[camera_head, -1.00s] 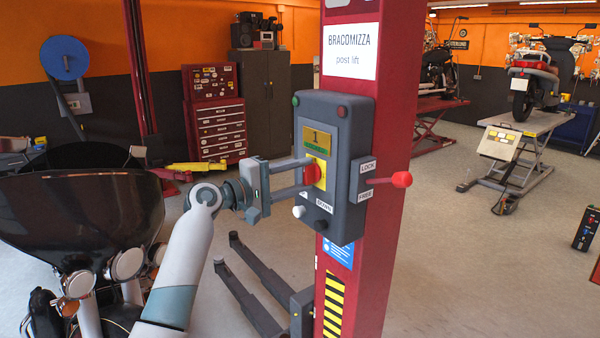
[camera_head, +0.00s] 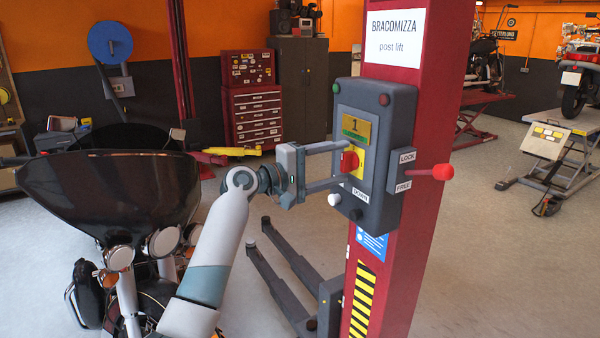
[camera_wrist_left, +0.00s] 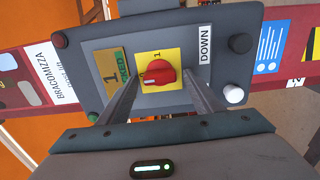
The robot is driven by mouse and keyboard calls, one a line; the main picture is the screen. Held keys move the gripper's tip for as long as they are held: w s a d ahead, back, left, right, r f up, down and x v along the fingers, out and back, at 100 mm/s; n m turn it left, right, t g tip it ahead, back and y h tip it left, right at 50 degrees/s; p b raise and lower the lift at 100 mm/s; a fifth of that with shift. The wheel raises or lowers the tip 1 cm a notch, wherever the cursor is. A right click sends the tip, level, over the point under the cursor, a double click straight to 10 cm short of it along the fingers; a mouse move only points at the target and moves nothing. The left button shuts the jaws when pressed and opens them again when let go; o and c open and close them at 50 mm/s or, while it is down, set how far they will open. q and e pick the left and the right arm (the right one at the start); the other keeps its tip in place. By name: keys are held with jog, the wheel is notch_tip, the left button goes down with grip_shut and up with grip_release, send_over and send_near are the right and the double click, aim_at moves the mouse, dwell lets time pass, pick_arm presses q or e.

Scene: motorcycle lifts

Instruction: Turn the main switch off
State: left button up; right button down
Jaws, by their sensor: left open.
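The main switch is a red rotary knob (camera_head: 349,161) on a yellow plate (camera_wrist_left: 175,62), on the grey control box (camera_head: 400,125) of the red lift post. The knob also shows in the left wrist view (camera_wrist_left: 158,74), with a "1" marked on the plate. My left gripper (camera_head: 340,165) is open and faces the box. In the wrist view its fingers lie on either side of the knob, with gaps to it. I cannot tell whether the fingertips touch the plate. My right gripper is not in view.
A red-tipped lever (camera_head: 443,172) sticks out right of the box, by LOCK and FREE labels. A white button (camera_head: 335,199) sits below the knob, near a DOWN label. A motorcycle (camera_head: 110,190) stands close at left. Lift arms (camera_head: 285,260) lie low beside the post.

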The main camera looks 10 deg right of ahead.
pick_arm(q)
jog(key=b+v, duration=0.7)
jog(key=v, duration=1)
